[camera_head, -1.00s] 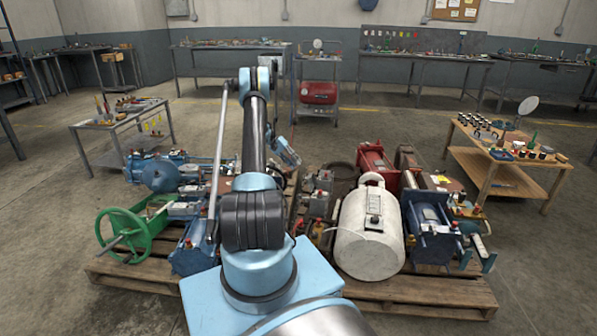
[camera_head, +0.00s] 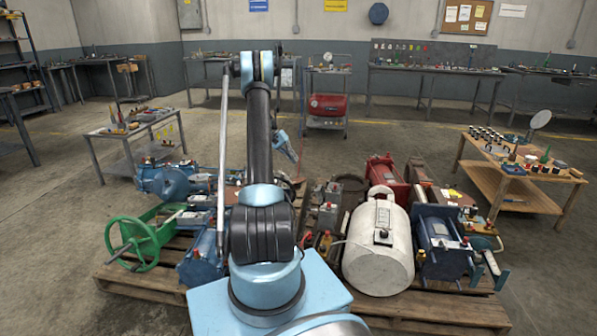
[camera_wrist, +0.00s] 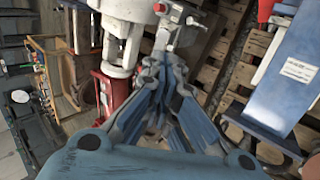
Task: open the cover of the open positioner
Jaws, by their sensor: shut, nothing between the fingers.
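My gripper (camera_wrist: 160,68) is shut and empty in the wrist view, its blue fingers close together over the pallet. In the head view my gripper (camera_head: 288,150) shows partly behind my arm, above the back of the pallets. A grey metal fitting with a red knob (camera_wrist: 178,14) lies just beyond the fingertips in the wrist view; I cannot tell whether they touch. Several grey boxes (camera_head: 325,212) stand on the pallet right of my arm. I cannot tell which of these units is the open positioner, and no cover can be made out clearly.
A white cylinder (camera_head: 378,250), a blue actuator (camera_head: 441,250) and a green handwheel unit (camera_head: 132,240) crowd the pallets (camera_head: 430,307). A blue block with a white label (camera_wrist: 296,75) is right of the fingers. A wooden table (camera_head: 512,190) stands right.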

